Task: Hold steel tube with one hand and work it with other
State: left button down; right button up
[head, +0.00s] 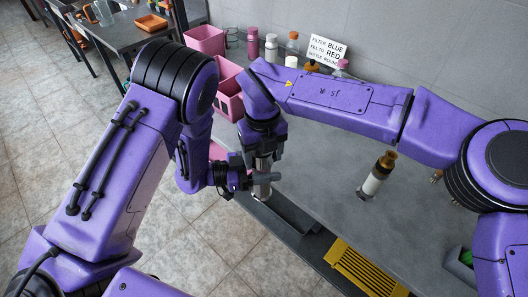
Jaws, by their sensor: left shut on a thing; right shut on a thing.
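A short steel tube (262,190) stands about upright at the front edge of the grey bench, left of centre. My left gripper (250,179) reaches in from the left and is shut on the tube's side. My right gripper (264,163) points down from above and is shut at the tube's upper end. The two grippers are close together and hide much of the tube. I cannot tell whether its lower end touches the bench.
A bottle with a brown top (374,178) stands on the bench (325,170) to the right. Pink crates (205,40), several bottles and a sign (327,51) line the back wall. A yellow slotted piece (362,268) lies at the front. Mid-bench is mostly clear.

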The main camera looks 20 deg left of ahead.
jog(key=o, duration=1)
jog(key=shift+s, duration=0.1)
jog(key=shift+a, duration=0.1)
jog(key=shift+s, duration=0.1)
